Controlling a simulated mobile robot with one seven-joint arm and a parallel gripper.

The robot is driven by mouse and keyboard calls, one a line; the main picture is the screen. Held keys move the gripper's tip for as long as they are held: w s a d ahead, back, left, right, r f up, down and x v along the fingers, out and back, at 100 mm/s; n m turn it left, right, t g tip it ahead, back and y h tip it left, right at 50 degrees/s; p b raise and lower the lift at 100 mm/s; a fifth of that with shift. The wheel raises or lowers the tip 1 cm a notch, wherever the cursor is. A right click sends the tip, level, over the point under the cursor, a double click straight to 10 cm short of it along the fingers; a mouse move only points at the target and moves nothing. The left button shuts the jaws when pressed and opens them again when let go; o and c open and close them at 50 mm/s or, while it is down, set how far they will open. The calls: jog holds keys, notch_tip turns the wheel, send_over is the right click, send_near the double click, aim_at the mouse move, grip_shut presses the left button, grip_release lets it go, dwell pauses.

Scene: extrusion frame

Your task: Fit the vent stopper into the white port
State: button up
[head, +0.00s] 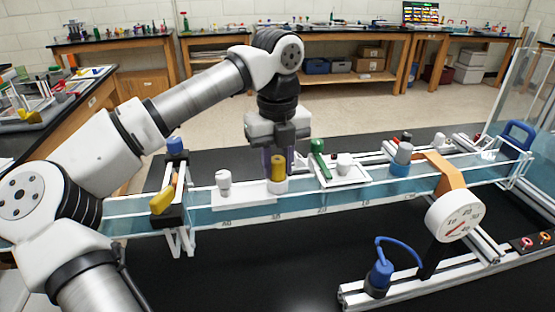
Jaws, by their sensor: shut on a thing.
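My gripper (278,163) points straight down over the long clear channel and is shut on a yellow cylindrical piece, which I take to be the vent stopper (278,167). The stopper is upright. Its lower end meets the top of a short white round fitting, apparently the white port (278,187), on a white plate (245,199) across the channel. I cannot tell whether the stopper's end is inside the port or only resting on it. The dark fingers stand on both sides of the stopper.
A white knobbed fitting (223,183) stands left of the port. A white tray (325,182) to the right bears a green piece (318,150) and a white cylinder (344,163). A dial gauge (455,216) and blue-hosed fitting (381,273) stand in front. The black bench's front middle is clear.

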aim_at(277, 160)
jog(key=shift+f, duration=0.15)
jog(key=o, duration=1)
jog(key=shift+c, duration=0.2)
notch_tip(277, 160, up, 12)
jog(key=b, duration=0.1)
jog(key=shift+r, duration=0.25)
jog(key=shift+s+f, duration=0.1)
